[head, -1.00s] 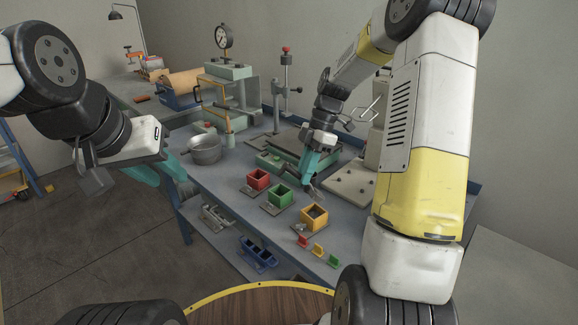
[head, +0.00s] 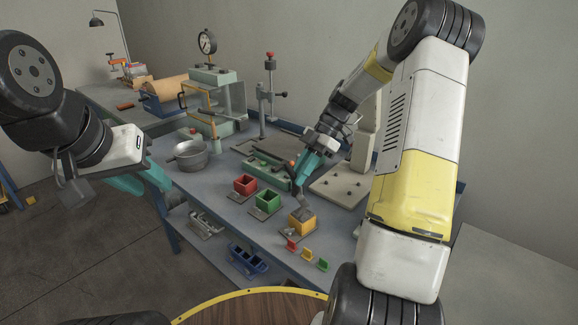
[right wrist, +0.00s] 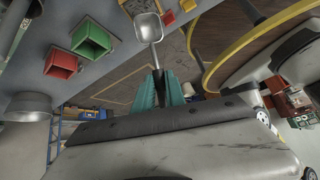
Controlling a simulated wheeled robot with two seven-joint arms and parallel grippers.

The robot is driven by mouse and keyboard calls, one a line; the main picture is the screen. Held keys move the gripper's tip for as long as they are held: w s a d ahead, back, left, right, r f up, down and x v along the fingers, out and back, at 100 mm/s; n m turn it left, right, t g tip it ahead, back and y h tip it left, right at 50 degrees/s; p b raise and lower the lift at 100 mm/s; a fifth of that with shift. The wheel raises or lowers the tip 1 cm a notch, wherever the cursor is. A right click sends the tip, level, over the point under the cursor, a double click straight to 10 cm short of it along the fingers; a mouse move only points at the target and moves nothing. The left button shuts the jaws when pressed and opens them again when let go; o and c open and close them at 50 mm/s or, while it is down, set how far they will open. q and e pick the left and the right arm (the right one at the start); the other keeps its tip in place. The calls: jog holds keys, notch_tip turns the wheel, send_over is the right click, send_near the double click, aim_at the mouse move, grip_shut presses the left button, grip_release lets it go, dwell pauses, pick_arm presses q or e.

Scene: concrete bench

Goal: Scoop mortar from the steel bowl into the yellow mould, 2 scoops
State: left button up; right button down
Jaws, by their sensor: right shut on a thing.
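The yellow mould (head: 301,225) stands at the near edge of the bench, right of the green mould (head: 268,201) and red mould (head: 245,185). The steel bowl (head: 188,155) sits at the bench's left. My right gripper (head: 302,178) is shut on the handle of a metal scoop (right wrist: 148,28). The scoop's head is at the yellow mould's top and covers much of its opening. I cannot tell whether it touches, or whether mortar is in scoop or mould. My left gripper (head: 150,180) is off the bench's left edge; its fingertips are unclear.
Small red, yellow and green pieces (head: 307,254) lie in front of the yellow mould. A dial-gauge press (head: 209,75) and a stand (head: 270,95) rise behind. Bench space between bowl and red mould is clear.

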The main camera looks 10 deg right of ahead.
jog(key=shift+a, duration=0.1)
jog(key=s+a+r+m+t+h, duration=0.1)
jog(key=a+t+h, duration=0.1)
jog(key=a+h, duration=0.5)
jog(key=shift+h, duration=2)
jog(key=shift+a, duration=0.15)
